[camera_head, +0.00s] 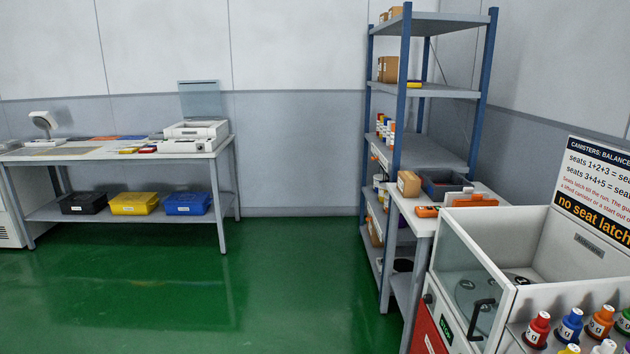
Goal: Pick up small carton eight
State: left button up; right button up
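Several brown cartons show, but no number on any of them is readable, so I cannot tell which one is small carton eight. One small carton (409,183) stands on the narrow side table (424,222) at the right. A carton (388,69) stands on the second level of the blue-posted shelf rack (418,90). Another brown carton (374,230) is low in the rack, partly hidden by a post. Neither of my grippers is in view.
A white open-topped machine (560,250) with a sign (600,185) fills the right front, several coloured bottles (537,330) before it. A workbench (75,152) stands at the back left with black, yellow and blue bins (134,203) below. The green floor (280,270) between is clear.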

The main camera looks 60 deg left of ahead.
aim_at(408, 184)
jog(key=u, duration=1.35)
jog(key=z, duration=0.3)
jog(key=i+j+z, duration=0.15)
jog(key=i+z, duration=0.15)
jog(key=z, duration=0.15)
jog(key=i+j+z, duration=0.3)
jog(key=z, duration=0.15)
